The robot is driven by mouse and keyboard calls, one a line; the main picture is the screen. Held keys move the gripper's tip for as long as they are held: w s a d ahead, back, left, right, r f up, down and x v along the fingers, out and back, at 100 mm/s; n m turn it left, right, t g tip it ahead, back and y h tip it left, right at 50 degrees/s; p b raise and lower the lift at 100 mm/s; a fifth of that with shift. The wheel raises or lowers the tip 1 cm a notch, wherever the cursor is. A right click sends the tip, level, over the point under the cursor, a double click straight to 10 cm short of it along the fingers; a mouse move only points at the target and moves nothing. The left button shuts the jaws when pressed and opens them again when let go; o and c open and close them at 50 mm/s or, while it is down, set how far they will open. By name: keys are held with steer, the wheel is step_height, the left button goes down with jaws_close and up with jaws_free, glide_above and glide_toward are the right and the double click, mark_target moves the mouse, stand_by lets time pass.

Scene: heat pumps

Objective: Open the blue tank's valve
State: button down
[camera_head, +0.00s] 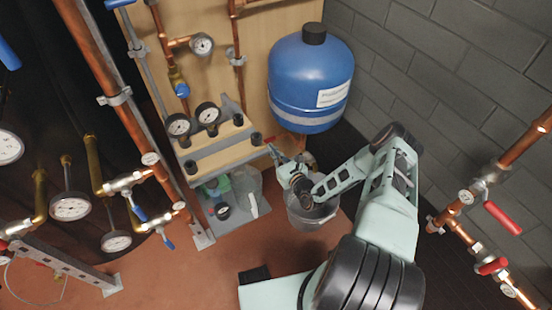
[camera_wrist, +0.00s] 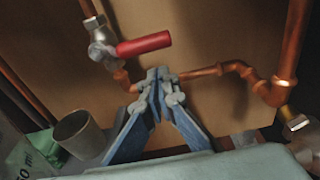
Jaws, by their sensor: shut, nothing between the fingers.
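The blue tank (camera_head: 308,75) hangs on the wooden panel in the head view, with a black cap and a white label. A valve (camera_wrist: 97,38) with a red lever handle (camera_wrist: 143,44) shows in the wrist view on a copper pipe. The lever points right, across the vertical pipe. In the head view only a little red of the handle (camera_head: 271,148) shows, left below the tank. My gripper (camera_wrist: 160,74) is shut and empty, its fingertips just below the red handle in the picture. Whether they touch it I cannot tell. My gripper (camera_head: 277,152) also shows in the head view.
A copper pipe (camera_wrist: 235,68) bends behind my fingers. A grey cup (camera_wrist: 78,133) stands at the lower left. Pipes with red-handled valves (camera_head: 503,218) run at right.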

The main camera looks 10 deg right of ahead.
steer(key=shift+s+d+r, duration=0.1)
steer(key=shift+s+r, duration=0.05)
steer(key=shift+r, duration=0.45)
steer(key=shift+s+r, duration=0.1)
steer(key=shift+r, duration=0.5)
steer(key=shift+d+r, duration=0.1)
steer(key=shift+d, duration=0.05)
